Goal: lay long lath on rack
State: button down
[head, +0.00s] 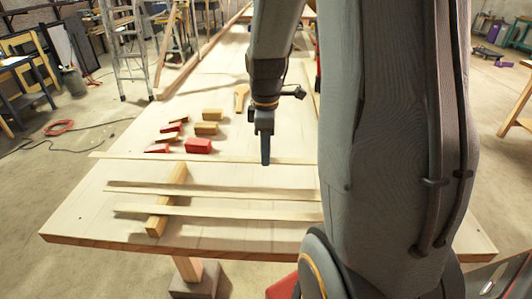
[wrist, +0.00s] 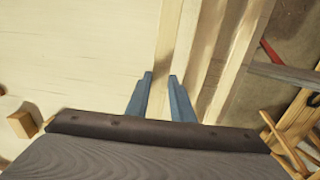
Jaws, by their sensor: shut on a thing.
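The long lath (head: 130,155) is a thin pale strip running left to right across the table. My gripper (head: 265,160) points down and is shut on it. In the wrist view the lath (wrist: 160,95) passes between my two blue fingers (wrist: 161,97). A wooden bar (head: 180,173), seemingly part of the rack, lies crosswise on the table. Two other laths (head: 140,190) (head: 140,209) lie across this bar, nearer the front edge.
Several red blocks (head: 198,146) and tan blocks (head: 206,128) lie on the table (head: 80,215) behind the held lath. A stepladder (head: 125,50) stands on the floor at the back left. The table's left front corner is clear.

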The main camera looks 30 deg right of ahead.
jog(key=shift+f, duration=0.15)
jog(key=shift+f+b, duration=1.1)
jog(key=shift+f, duration=1.3)
jog(key=shift+f, duration=0.3)
jog(key=c, duration=1.3)
grip_release()
jog(key=shift+r+p, duration=2.55)
jog(key=shift+r, duration=0.45)
jog(key=shift+r, duration=0.1)
jog(key=shift+r+p, duration=2.85)
jog(key=shift+r, duration=0.55)
